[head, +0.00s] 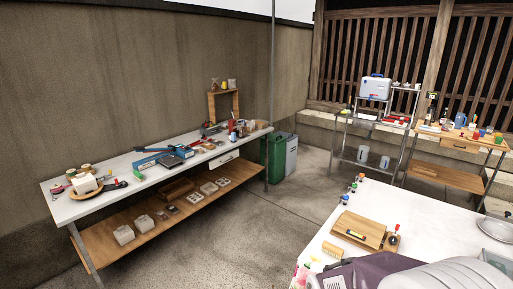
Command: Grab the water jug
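I cannot tell for certain which thing is the water jug. A white and blue box-like container with a handle (376,87) stands on top of the metal shelf rack at the back right. A small blue vessel (460,120) stands on the wooden-topped table at the far right. All are far from me and small in the view. Neither of my grippers is in view.
A long white-topped table (140,155) full of items runs along the left wall. Green and grey bins (272,155) stand beyond its end. A white table (330,228) with a wooden board (355,229) fills the near right. Concrete floor (255,215) between them is clear.

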